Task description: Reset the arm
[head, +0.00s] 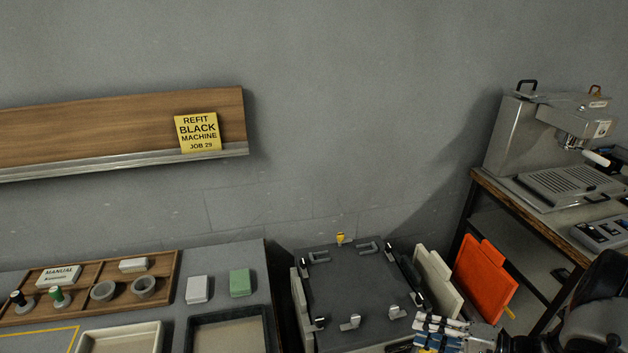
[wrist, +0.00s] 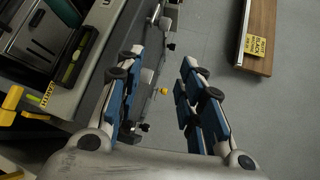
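White panels (head: 437,280) and an orange panel (head: 486,280) stand right of the unit. An espresso machine (head: 520,135) sits on a bench at right. A wooden parts tray (head: 115,298) lies at left. A shelf with a yellow note (head: 198,132) hangs on the wall.

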